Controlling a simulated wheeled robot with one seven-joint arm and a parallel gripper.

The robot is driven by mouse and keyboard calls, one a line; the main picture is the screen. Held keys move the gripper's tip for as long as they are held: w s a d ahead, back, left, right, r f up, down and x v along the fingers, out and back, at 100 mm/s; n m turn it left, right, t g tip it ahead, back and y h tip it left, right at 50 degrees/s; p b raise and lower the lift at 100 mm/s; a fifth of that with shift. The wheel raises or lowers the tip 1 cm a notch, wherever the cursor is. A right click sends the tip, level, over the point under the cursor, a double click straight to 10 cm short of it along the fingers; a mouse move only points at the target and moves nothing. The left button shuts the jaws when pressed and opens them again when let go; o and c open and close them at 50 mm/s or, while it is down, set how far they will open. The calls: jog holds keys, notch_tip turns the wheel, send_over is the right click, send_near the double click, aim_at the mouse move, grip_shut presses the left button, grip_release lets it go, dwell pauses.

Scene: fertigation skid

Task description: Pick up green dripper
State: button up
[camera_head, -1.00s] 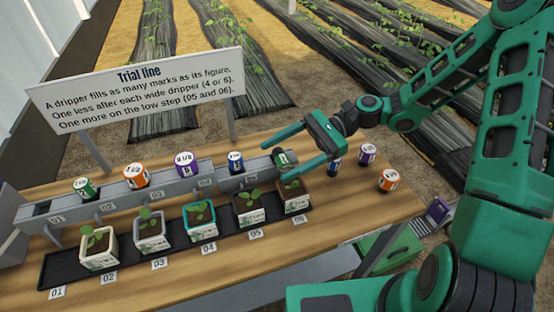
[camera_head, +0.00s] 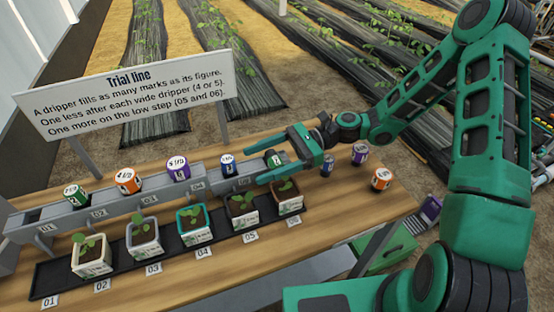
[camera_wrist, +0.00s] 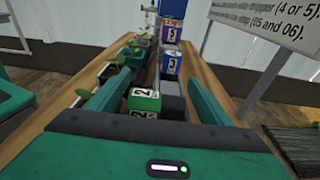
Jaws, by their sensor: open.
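My gripper (camera_head: 274,155) is open at the right end of the grey stepped rail. A green dripper (camera_head: 275,159) stands on the rail by position 06, between the fingers. In the wrist view the same green dripper (camera_wrist: 145,102), marked 2, is between the two spread fingers, with visible room on the right side. Whether a finger touches it I cannot tell.
Orange (camera_head: 127,182), purple (camera_head: 178,169) and blue (camera_head: 228,165) drippers stand along the rail (camera_head: 150,199). Potted seedlings sit in a black tray (camera_head: 65,279) in front. Loose drippers stand on the table at right, including an orange one (camera_head: 381,179). A sign (camera_head: 130,95) rises behind.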

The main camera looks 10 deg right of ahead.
jog(key=shift+a, duration=0.25)
jog(key=c, duration=1.2)
